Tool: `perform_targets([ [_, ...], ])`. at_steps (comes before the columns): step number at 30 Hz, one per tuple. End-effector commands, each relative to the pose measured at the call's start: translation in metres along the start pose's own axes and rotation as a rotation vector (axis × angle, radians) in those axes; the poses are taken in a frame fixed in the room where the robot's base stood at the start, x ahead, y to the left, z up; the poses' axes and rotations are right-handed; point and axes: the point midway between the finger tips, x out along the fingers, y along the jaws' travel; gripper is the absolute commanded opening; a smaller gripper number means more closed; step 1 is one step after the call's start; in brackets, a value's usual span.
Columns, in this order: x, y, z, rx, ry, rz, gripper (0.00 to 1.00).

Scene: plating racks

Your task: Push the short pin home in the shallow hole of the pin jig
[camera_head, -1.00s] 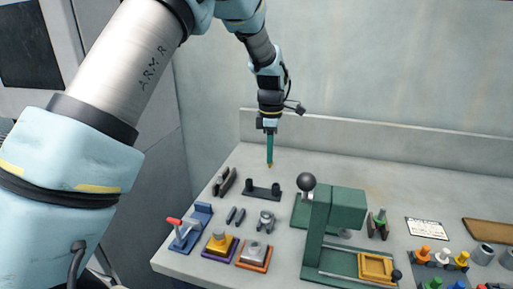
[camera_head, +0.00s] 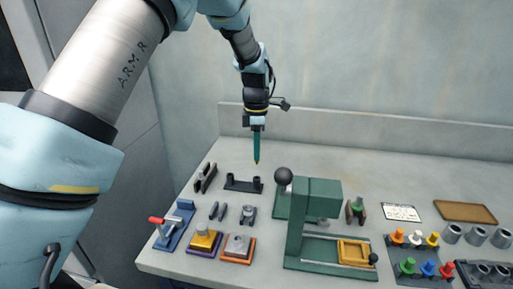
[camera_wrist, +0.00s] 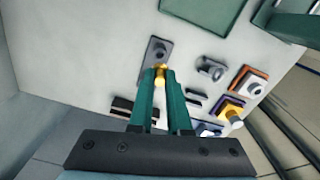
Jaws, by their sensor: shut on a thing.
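My gripper (camera_head: 256,158) points straight down over the back of the bench, with its long green fingers shut on a small brass-coloured pin (camera_head: 256,163). The wrist view shows the pin (camera_wrist: 160,72) between the fingertips (camera_wrist: 161,82). The pin jig appears to be the dark block with two round bosses (camera_head: 244,185). In the wrist view one boss end of the jig (camera_wrist: 157,48) shows just beyond the pin; the fingers hide much of the rest. The pin seems above and apart from the jig. I cannot tell which hole is the shallow one.
A green press (camera_head: 318,205) with a black ball handle stands right of the jig. A dark slotted holder (camera_head: 205,177) is to its left. A toggle clamp (camera_head: 174,225), yellow (camera_head: 204,242) and orange-edged (camera_head: 238,248) fixtures stand in front. Coloured pegs (camera_head: 415,238) are at the right.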

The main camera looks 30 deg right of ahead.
Motion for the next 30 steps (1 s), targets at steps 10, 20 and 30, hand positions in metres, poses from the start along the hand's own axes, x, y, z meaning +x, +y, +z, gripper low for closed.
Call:
perform_targets([
  [10, 0.035, 0.000, 0.000, 0.000, 0.001, 0.000, 0.00],
  [20, 0.043, 0.000, 0.000, 0.000, 0.000, 0.001, 0.00],
  [30, 0.043, 0.000, 0.000, 0.000, 0.000, 0.001, 0.00],
])
